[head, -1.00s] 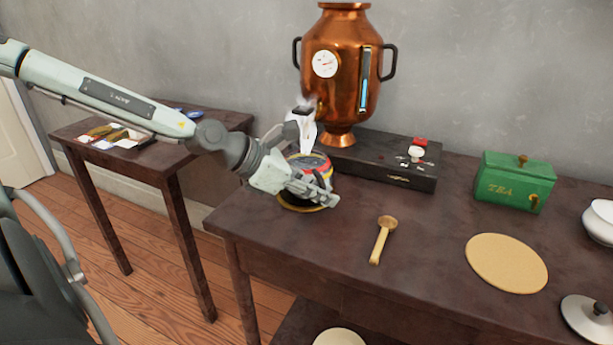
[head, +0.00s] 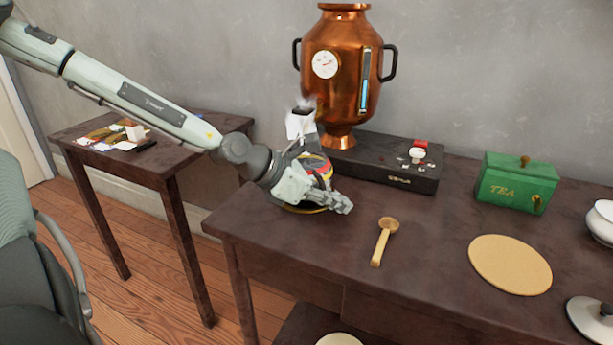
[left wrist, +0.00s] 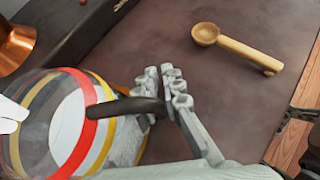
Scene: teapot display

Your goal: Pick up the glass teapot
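The glass teapot (left wrist: 42,142) fills the left of the left wrist view. It is clear, with red and yellow bands and a dark handle (left wrist: 125,107). In the head view the teapot (head: 318,166) stands at the left end of the dark table, mostly hidden behind my left gripper (head: 342,204). In the left wrist view the fingers of my left gripper (left wrist: 163,85) are close together, with the outer part of the handle between them. The teapot's base is hidden in that view. My right gripper is not in view.
A copper urn (head: 336,88) on a dark box (head: 378,166) stands close behind the teapot. A wooden scoop (head: 383,240), a round tan mat (head: 508,264) and a green tea box (head: 517,182) lie to the right. The table front around the scoop is clear.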

